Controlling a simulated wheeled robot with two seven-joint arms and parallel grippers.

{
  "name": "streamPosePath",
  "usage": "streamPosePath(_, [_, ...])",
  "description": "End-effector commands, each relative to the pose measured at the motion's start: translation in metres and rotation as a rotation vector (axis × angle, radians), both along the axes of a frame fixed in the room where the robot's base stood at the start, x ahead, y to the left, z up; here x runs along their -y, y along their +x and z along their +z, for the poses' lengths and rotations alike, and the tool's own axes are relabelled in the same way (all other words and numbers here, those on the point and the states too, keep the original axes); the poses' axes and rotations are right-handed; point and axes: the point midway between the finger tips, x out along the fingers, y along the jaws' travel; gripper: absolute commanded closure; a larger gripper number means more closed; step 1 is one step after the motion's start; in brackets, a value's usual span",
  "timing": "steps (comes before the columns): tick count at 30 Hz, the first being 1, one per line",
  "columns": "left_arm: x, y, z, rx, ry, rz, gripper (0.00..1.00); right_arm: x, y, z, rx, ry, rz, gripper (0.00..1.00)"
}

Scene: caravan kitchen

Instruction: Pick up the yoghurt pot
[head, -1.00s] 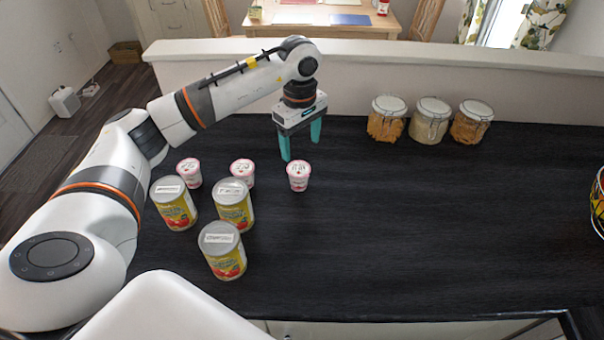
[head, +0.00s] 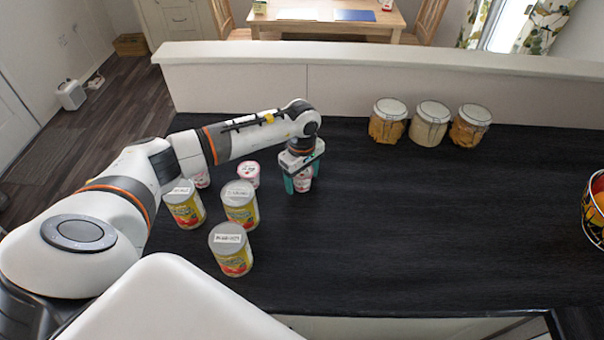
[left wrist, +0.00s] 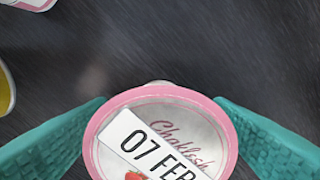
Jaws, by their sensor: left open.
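A white and pink yoghurt pot (head: 303,181) stands upright on the dark worktop between the teal fingers of my left gripper (head: 302,184). In the left wrist view its pink-rimmed lid (left wrist: 160,140), with a date label, lies between the open fingers. Part of the pot is hidden by the gripper in the head view. A second yoghurt pot (head: 249,173) stands to the left. A third pot (head: 202,180) is mostly hidden behind my arm and a can. My right gripper is not in view.
Three yellow-labelled cans (head: 240,206) stand in front and to the left of the pots. Three glass jars (head: 429,124) stand by the low wall (head: 400,68) at the back. The worktop's middle right is clear.

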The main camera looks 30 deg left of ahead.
Motion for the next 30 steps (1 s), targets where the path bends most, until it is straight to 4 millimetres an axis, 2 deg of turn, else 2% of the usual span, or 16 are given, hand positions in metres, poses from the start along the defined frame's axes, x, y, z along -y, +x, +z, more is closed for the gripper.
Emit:
streamPosePath(5, [0.000,0.000,0.000,0.001,0.000,0.000,0.28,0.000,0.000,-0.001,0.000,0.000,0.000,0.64])
streamPosePath(13, [0.000,0.000,0.000,0.001,0.000,0.001,0.72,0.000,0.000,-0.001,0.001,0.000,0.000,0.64])
streamPosePath(20, [0.000,0.001,0.001,0.002,0.000,0.001,0.74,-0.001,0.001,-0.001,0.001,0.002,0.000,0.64])
streamPosePath(23, [0.000,0.002,0.008,0.005,-0.001,0.001,0.74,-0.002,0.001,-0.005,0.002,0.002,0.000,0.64])
streamPosePath(30, [-0.001,0.001,0.052,0.008,0.001,0.000,0.74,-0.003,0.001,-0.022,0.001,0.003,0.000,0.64])
